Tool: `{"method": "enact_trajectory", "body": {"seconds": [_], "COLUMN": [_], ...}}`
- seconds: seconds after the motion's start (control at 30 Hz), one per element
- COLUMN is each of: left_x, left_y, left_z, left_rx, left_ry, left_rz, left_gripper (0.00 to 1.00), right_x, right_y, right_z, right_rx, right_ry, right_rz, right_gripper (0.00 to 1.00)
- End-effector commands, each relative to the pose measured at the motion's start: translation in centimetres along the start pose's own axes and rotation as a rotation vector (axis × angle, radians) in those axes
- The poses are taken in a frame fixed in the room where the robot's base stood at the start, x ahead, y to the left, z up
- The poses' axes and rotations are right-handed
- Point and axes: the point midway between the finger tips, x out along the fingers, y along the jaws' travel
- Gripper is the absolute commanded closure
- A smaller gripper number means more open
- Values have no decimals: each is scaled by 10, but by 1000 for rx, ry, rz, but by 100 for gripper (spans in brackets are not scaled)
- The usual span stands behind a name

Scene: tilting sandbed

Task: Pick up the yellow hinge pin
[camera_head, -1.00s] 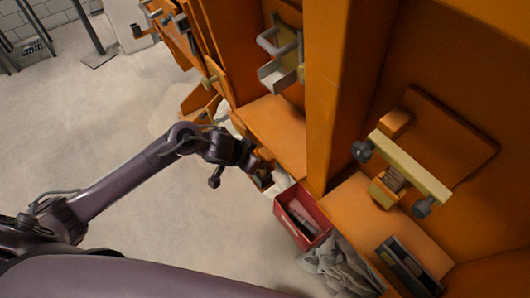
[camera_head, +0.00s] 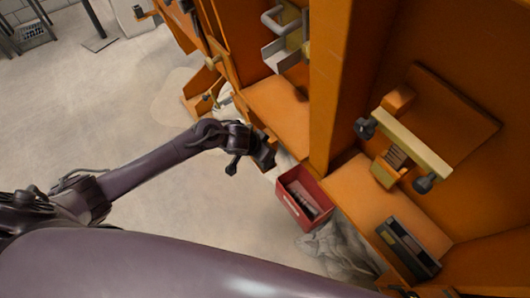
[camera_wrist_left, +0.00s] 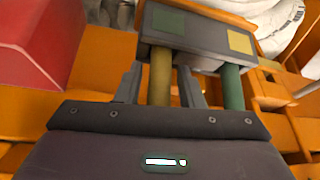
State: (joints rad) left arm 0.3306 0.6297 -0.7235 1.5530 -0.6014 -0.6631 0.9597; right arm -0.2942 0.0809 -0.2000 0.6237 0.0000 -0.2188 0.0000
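The yellow hinge pin (camera_wrist_left: 160,78) shows in the left wrist view as a dull yellow rod below a grey block (camera_wrist_left: 205,33). A green pin (camera_wrist_left: 232,88) stands to its right at the same block. My left gripper (camera_wrist_left: 160,88) is open, with one finger on each side of the yellow pin. Narrow gaps seem to remain between the fingers and the pin. In the head view my left gripper (camera_head: 263,155) is beside the orange structure, and both pins are hidden there. My right gripper is not in view.
A red bin (camera_head: 283,200) with a dark item inside stands near my left gripper, with a crumpled grey sack (camera_head: 340,250) beside it. Orange panels (camera_head: 335,90) rise on the right, with a pale bar (camera_head: 410,145) fixed to them. Open floor (camera_head: 90,130) lies left.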

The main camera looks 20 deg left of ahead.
Motion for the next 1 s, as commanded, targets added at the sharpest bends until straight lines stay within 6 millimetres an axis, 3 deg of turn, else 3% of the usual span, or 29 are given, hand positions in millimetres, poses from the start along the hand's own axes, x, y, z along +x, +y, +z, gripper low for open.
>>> {"method": "enact_trajectory", "body": {"seconds": [0.03, 0.27, 0.67, 1.0], "left_x": [0, 0, -6, -45], "left_y": [0, 0, 0, 0], "left_z": [0, 0, -5, -31], "left_rx": [0, 0, 0, 1], "left_ry": [0, 0, 3, 6], "left_rz": [0, 0, 1, 0], "left_gripper": [72, 100, 100, 100], "right_x": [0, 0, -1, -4], "right_y": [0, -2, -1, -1], "right_z": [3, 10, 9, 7], "right_rx": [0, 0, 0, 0], "right_ry": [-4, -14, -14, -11], "right_rz": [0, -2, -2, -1], "right_gripper": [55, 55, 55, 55]}}
